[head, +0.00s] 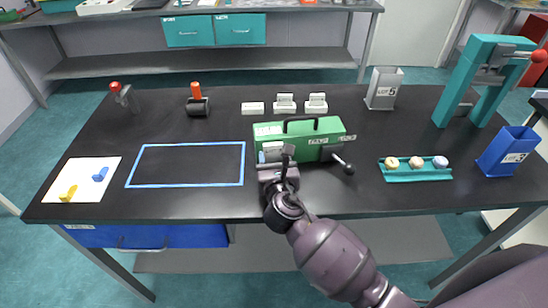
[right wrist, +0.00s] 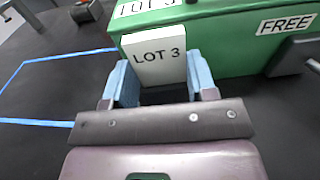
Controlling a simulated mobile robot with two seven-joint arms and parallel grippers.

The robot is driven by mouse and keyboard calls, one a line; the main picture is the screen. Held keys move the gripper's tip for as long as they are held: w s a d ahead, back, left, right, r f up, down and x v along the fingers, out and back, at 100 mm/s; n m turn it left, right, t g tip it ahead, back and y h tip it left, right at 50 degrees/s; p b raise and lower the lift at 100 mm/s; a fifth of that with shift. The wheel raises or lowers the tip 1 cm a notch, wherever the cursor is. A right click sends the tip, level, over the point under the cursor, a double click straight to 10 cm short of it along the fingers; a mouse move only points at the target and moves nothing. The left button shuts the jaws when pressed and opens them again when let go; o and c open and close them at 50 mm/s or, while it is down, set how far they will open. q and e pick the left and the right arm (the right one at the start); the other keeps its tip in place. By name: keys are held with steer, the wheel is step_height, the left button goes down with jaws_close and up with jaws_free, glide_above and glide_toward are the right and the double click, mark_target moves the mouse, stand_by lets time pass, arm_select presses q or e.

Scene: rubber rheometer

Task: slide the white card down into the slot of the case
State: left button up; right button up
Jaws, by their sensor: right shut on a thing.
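The green case (head: 318,140) stands near the middle of the table, with a black handle on top and a black-knobbed lever at its front right. In the right wrist view the case (right wrist: 240,40) carries a "FREE" label and a partly hidden "LOT 3" label. The white card (right wrist: 155,55), marked "LOT 3", stands upright at the case's front left; it also shows in the head view (head: 272,148). My right gripper (right wrist: 160,82) is shut on the card, with a blue finger on each side. The slot, and whether the card's lower edge is in it, cannot be made out. My left gripper is not in view.
A blue taped rectangle (head: 187,165) lies empty to the left. Small white blocks (head: 285,104) stand behind the case. To the right are a teal tray (head: 416,174), a blue bin (head: 506,152), a grey bin (head: 384,89) and a teal press (head: 465,82).

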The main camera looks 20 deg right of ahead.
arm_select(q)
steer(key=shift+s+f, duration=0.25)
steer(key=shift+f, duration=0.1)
arm_select(e)
steer(key=shift+f, duration=0.35)
steer(key=o, duration=1.1)
steer(key=shift+c, duration=0.2)
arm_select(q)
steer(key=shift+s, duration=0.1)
arm_select(e)
steer(key=shift+s, duration=0.1)
steer(key=shift+s+a, duration=0.1)
steer(key=shift+s, duration=0.2)
steer(key=v, duration=1)
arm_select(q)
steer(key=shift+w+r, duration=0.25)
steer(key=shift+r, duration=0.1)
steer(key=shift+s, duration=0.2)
arm_select(e)
steer(key=shift+s, duration=0.1)
